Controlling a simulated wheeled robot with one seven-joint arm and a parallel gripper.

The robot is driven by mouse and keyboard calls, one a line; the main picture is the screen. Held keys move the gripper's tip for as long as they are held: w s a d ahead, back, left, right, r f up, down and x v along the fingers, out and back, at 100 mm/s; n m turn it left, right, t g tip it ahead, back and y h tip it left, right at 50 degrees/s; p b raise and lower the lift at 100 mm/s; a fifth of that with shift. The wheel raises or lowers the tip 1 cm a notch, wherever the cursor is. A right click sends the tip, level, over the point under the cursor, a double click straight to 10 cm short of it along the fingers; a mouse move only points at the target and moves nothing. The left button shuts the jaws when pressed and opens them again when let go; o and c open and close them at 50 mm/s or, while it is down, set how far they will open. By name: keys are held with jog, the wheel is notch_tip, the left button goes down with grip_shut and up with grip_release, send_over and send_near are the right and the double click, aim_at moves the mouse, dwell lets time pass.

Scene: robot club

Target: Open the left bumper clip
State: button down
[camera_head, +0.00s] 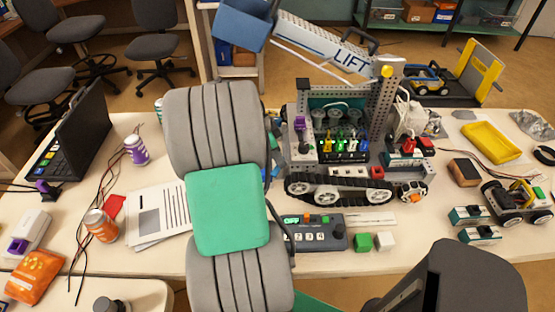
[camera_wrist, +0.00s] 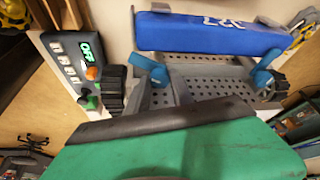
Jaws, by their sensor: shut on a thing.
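In the wrist view a long blue bumper (camera_wrist: 210,32) lies across the top, in front of a grey perforated plate (camera_wrist: 212,84). The left bumper clip (camera_wrist: 148,68) is a blue lever at the bumper's left part. A second blue clip (camera_wrist: 263,74) stands at the right. My gripper (camera_wrist: 160,84) is at the left clip, its grey fingers partly hidden behind my green hand, and it is shut on the clip. The clip's exact angle is hard to judge. In the head view my arm hides the bumper and gripper.
A tracked robot with a LIFT arm (camera_head: 345,58) stands on the table (camera_head: 160,265). A control box (camera_head: 318,238) with a lit display sits in front of it, beside a green cube (camera_head: 362,242) and a white cube (camera_head: 385,241). Cans, papers and a laptop (camera_head: 72,130) are at the left.

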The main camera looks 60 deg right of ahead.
jog(key=shift+s+a+f+n+t+b, duration=0.1)
jog(key=shift+n+t+b, duration=0.35)
jog(key=shift+n, duration=0.65)
jog(key=c, duration=1.4)
grip_release()
jog(key=shift+h, duration=0.3)
jog(key=v, duration=0.8)
